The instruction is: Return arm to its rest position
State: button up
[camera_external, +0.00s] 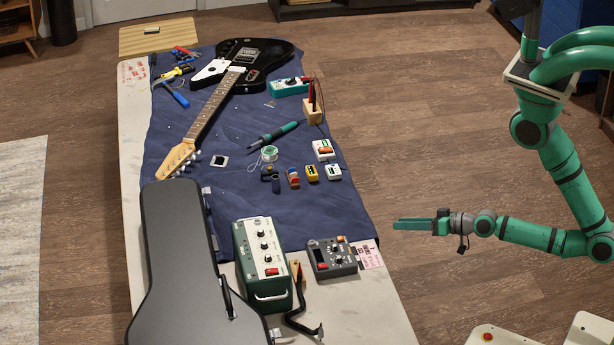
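My gripper (411,225) is at the end of my green arm, at the right of the external view. It points left and hangs over the wooden floor, apart from the right edge of the workbench (390,318). Its fingers look close together, but the view is too small and side-on to tell whether they are open or shut. Nothing is visibly held. My arm comes down from my column at the upper right, bends at the lower right, and reaches left.
On the bench's blue cloth (225,190) lie a black electric guitar (262,55), a soldering iron (275,134), a teal meter (290,86) and small boxes. A guitar case (185,250), green amplifier (262,262) and grey pedal (333,257) stand nearer. Floor around my gripper is clear.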

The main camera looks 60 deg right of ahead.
jog(key=s+d+r+n+h, duration=0.1)
jog(key=s+d+r, duration=0.2)
jog(key=s+d, duration=0.2)
jog(key=s+d+r+n+h, duration=0.2)
jog(key=s+d+r, duration=0.1)
jog(key=s, duration=0.6)
jog(key=shift+d+t, duration=0.4)
jog(key=shift+d, duration=0.5)
dwell(1.3)
